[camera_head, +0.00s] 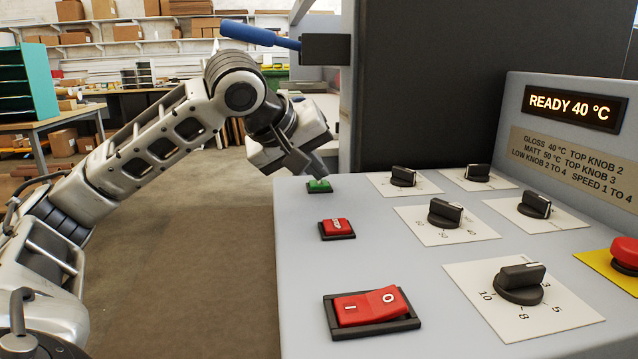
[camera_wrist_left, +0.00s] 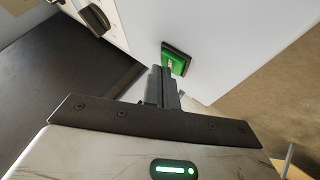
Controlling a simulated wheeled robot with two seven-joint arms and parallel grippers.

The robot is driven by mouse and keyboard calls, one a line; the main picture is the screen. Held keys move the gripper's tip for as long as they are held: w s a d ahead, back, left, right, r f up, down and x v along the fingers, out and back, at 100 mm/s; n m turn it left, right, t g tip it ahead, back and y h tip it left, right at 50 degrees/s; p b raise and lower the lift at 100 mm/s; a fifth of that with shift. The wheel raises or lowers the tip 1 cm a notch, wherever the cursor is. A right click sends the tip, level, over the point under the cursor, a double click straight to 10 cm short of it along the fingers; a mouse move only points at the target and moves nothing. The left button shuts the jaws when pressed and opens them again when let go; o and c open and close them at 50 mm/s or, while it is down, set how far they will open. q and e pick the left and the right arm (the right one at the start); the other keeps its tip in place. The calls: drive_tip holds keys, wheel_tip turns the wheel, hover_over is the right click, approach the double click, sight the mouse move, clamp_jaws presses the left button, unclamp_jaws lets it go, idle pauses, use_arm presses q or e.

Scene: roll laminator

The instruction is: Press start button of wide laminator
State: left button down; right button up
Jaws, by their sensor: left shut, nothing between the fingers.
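The green start button (camera_head: 319,186) sits in a black frame at the back left corner of the laminator's grey control panel (camera_head: 300,270). My left gripper (camera_head: 318,176) is shut and empty, with its fingertips right at the green button from above. In the left wrist view the shut fingers (camera_wrist_left: 163,85) reach the edge of the green button (camera_wrist_left: 174,62). I cannot tell whether they touch it or whether it is pressed in. The display (camera_head: 569,107) reads "READY 40 °C". My right gripper is not in view.
A red button (camera_head: 337,227) and a red rocker switch (camera_head: 371,306) lie nearer on the panel. Several black knobs (camera_head: 445,212) stand to the right, with a red emergency button (camera_head: 625,252) at the edge. A blue-handled lever (camera_head: 260,35) extends above my left wrist.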

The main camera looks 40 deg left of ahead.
sight(315, 185)
use_arm(q)
drive_tip(key=shift+f, duration=0.35)
drive_tip(key=shift+r, duration=0.1)
idle(0.4)
drive_tip(key=shift+r, duration=0.1)
drive_tip(key=shift+r+p, duration=0.7)
drive_tip(key=shift+p, duration=0.1)
drive_tip(key=shift+r, duration=0.1)
wheel_tip(315, 185, up, 5)
drive_tip(key=p, duration=0.5)
